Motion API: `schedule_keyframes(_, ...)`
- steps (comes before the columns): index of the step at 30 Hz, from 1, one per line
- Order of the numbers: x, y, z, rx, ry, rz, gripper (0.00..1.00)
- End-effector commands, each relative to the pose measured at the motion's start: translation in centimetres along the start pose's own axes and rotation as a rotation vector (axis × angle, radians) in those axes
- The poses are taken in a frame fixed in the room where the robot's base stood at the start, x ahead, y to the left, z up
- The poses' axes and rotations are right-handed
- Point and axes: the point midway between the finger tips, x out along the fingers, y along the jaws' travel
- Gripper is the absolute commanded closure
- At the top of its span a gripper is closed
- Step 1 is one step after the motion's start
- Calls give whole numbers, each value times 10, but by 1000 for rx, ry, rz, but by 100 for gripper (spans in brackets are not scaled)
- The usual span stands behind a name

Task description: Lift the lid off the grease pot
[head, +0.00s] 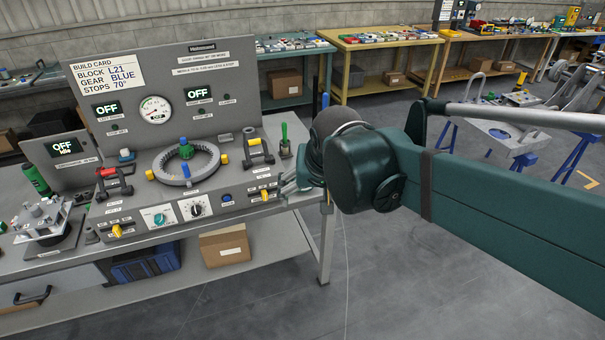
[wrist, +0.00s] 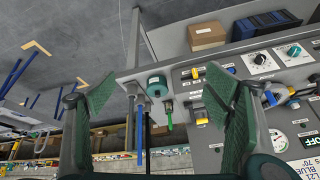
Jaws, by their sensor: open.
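A round teal-topped pot (wrist: 157,85), which looks like the grease pot with its lid on, stands near the end of the grey bench in the wrist view. My gripper (wrist: 158,92) is open, with its green pads to the left and right of the pot and apart from it. I cannot tell the height of the fingers above the lid. In the head view my gripper (head: 295,184) is at the bench's right end, and the pot cannot be made out behind the gripper and wrist.
A green-handled lever (head: 284,136) and an upright blue rod (wrist: 139,133) stand close to the pot. The control panel (head: 160,95) with a toothed ring (head: 207,166) and several knobs lies left of my gripper in the head view. Open floor (head: 400,285) lies right of the bench.

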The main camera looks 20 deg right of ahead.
Motion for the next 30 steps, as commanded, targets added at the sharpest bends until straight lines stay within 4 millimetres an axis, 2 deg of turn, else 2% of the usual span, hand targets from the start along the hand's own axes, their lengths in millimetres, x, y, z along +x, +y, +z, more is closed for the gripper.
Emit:
schedule_keyframes(1,0,-2,-10,17,-6,8,23)
schedule_keyframes(14,21,-10,-70,197,-58,83,23)
schedule_keyframes(30,65,-20,-139,426,-97,195,23)
